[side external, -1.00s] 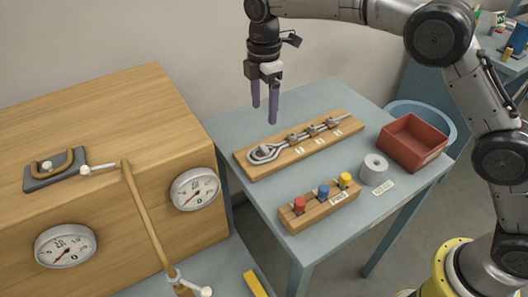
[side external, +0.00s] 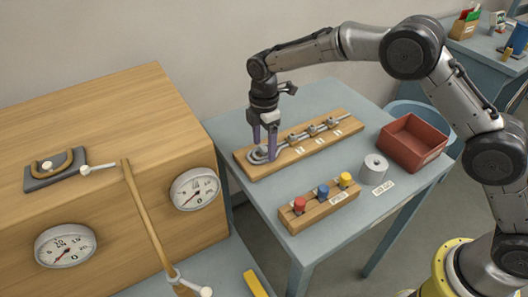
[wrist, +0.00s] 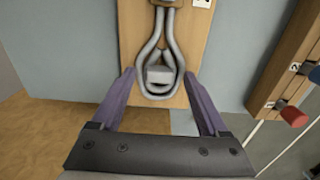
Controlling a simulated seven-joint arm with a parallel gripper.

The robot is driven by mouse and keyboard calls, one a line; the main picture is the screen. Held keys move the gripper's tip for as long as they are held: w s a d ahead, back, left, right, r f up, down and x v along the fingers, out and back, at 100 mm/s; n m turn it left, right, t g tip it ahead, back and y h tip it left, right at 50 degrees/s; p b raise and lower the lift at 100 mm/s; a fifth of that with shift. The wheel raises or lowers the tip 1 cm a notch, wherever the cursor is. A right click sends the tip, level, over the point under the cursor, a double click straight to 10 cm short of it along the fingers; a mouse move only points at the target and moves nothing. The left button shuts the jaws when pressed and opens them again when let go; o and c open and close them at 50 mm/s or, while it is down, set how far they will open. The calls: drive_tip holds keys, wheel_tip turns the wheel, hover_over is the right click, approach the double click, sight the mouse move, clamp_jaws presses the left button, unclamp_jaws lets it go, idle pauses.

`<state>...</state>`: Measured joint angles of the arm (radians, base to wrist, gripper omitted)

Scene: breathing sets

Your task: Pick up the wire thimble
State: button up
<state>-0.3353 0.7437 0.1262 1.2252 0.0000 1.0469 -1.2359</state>
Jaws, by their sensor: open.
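The wire thimble appears to be the grey metal teardrop at the near end of the wooden board, inside a grey rope eye; in the wrist view its loop (wrist: 145,86) surrounds a small pale block. I cannot clearly separate thimble from rope. The eye also shows in the side view (side external: 254,157), partly hidden by my fingers. My gripper (side external: 264,149) is open, pointing down over the eye. In the wrist view its two purple fingers (wrist: 159,76) stand on either side of the loop, with visible gaps. Whether the fingertips touch the board cannot be told.
The wooden board (side external: 335,136) carries several clamps along the rope. A rack with red, blue and yellow knobs (side external: 325,205), a grey roll (side external: 374,169) and a red bin (side external: 413,142) share the table (side external: 225,130). A wooden cabinet (side external: 110,110) with gauges stands left.

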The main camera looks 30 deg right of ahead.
clamp_jaws()
idle(0.4)
